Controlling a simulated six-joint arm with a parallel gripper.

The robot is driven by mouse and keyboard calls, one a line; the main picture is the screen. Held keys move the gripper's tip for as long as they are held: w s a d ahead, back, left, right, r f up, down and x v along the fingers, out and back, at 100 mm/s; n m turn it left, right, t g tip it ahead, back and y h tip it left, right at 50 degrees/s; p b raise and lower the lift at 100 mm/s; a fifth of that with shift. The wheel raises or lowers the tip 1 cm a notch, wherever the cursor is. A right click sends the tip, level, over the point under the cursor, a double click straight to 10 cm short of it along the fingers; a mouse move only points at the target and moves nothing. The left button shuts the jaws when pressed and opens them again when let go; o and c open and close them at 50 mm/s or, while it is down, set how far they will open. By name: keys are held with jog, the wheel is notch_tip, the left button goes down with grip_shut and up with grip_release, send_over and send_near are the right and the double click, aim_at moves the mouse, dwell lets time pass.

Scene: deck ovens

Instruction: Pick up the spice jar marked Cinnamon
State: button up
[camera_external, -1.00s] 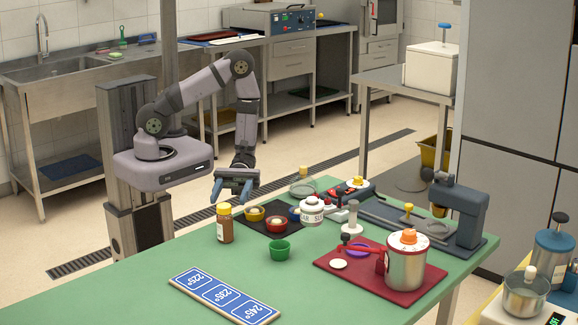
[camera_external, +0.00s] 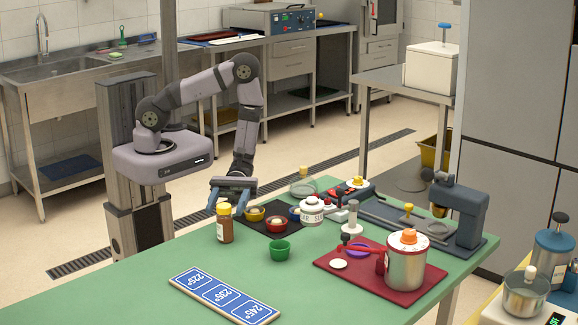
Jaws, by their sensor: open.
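A brown spice jar with a yellow lid (camera_external: 225,224) stands upright near the table's left edge. Its label is too small to read, so I cannot tell whether it says Cinnamon. My gripper (camera_external: 227,206) is open and empty, its fingers pointing down. In the picture it overlaps the jar's top and appears just behind it, with the jar's lid in front of the fingers. I cannot tell whether they touch.
A dark mat (camera_external: 265,229) with small bowls lies right of the jar. A green cup (camera_external: 280,250) stands in front of it. A blue temperature strip (camera_external: 222,296) lies at the front. A red board (camera_external: 330,268) bears a metal canister (camera_external: 405,268). The table (camera_external: 145,285) is clear at front left.

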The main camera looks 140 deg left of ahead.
jog(key=c, duration=1.2)
jog(key=shift+r, duration=0.2)
jog(key=shift+r, duration=4.8)
